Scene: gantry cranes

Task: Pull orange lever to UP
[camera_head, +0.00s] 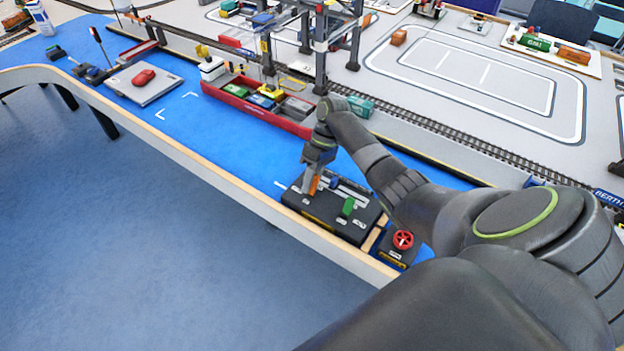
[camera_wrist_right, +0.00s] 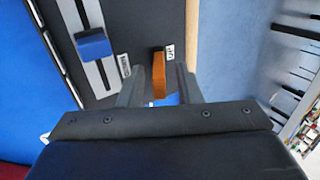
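The orange lever (camera_head: 314,186) stands on the black control box (camera_head: 322,208) at the table's front edge. In the right wrist view the orange lever (camera_wrist_right: 158,75) shows between the two fingers, with a white "UP" label (camera_wrist_right: 169,52) close to it. My right gripper (camera_head: 310,187) is over the left part of the box. Its fingers (camera_wrist_right: 160,82) are open on either side of the lever, with a visible gap on each side. The lever's base is partly hidden. My left gripper is not in view.
A red barge (camera_head: 258,110) with coloured containers lies behind. Blue tabletop is clear left of the box.

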